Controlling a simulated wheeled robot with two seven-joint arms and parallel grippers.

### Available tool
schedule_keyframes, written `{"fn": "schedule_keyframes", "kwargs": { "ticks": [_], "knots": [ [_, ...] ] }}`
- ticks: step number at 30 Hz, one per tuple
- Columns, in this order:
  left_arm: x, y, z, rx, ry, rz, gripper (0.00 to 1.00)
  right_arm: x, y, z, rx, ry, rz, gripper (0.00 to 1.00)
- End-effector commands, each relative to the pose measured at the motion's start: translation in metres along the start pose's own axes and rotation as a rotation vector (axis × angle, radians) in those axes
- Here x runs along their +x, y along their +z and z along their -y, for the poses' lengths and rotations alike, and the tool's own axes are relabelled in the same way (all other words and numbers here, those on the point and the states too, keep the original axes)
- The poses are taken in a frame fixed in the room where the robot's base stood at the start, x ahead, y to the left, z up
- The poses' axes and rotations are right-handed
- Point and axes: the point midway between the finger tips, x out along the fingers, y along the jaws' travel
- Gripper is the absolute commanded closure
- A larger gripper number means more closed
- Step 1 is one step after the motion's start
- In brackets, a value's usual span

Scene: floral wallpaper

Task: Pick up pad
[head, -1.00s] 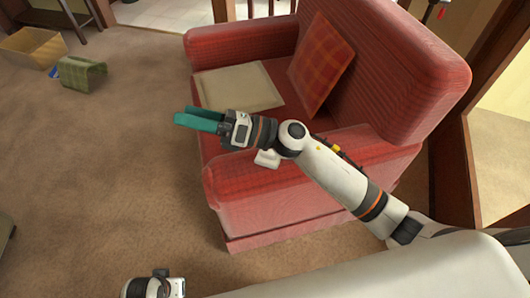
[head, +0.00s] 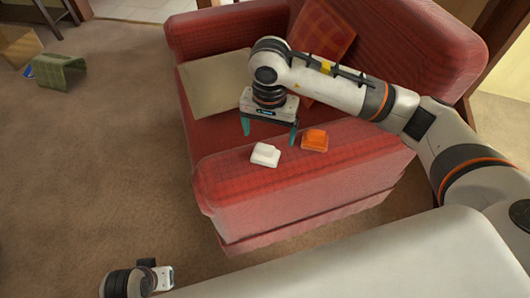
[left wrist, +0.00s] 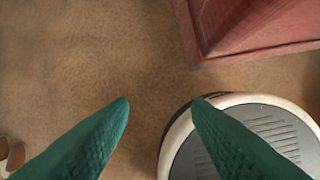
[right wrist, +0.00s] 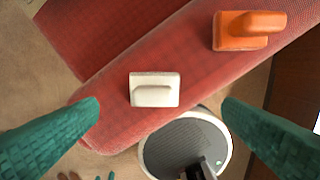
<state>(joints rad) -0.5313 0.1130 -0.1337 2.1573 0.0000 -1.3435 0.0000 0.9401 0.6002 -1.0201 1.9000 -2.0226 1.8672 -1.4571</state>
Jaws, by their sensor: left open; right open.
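Two small blocks with raised grips lie apart on the red sofa's near armrest. One is a white pad-like block (head: 265,155), the other an orange one (head: 315,140). I cannot tell which is the pad. Both show in the right wrist view, the white block (right wrist: 154,89) near the middle and the orange block (right wrist: 248,30) at upper right. My right gripper (head: 269,133) is open, empty and points down above the armrest, with the white block between its fingers in the wrist view but not touched. My left gripper (left wrist: 160,103) is open and empty over the floor.
The red sofa (head: 290,190) holds a beige cushion (head: 215,82) and a plaid cushion (head: 322,45). A green bin-like object (head: 58,72) and a cardboard box (head: 20,48) stand at far left. The carpet (head: 90,170) left of the sofa is clear.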

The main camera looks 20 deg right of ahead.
Motion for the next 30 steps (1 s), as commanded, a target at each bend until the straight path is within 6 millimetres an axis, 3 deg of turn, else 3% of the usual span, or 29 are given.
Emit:
{"fn": "schedule_keyframes", "kwargs": {
  "ticks": [3, 10, 18, 27, 30],
  "knots": [
    [-0.007, 0.001, -0.001, -0.001, 0.001, 0.005, 0.55, 0.019, -0.001, 0.0, 0.002, 0.0, -0.004, 0.11],
    [-0.015, 0.002, -0.001, -0.001, 0.002, 0.008, 0.55, 0.036, -0.002, -0.003, 0.001, 0.002, -0.005, 0.11],
    [-0.035, 0.004, -0.002, -0.002, 0.004, 0.019, 0.55, 0.075, -0.004, -0.007, 0.003, 0.002, -0.005, 0.11],
    [-0.039, 0.004, -0.002, -0.003, 0.004, 0.019, 0.55, 0.08, -0.004, -0.007, 0.001, 0.004, -0.003, 0.11],
    [-0.039, 0.004, -0.002, -0.003, 0.004, 0.019, 0.55, 0.08, -0.004, -0.007, 0.001, 0.004, -0.003, 0.24]
  ]
}}
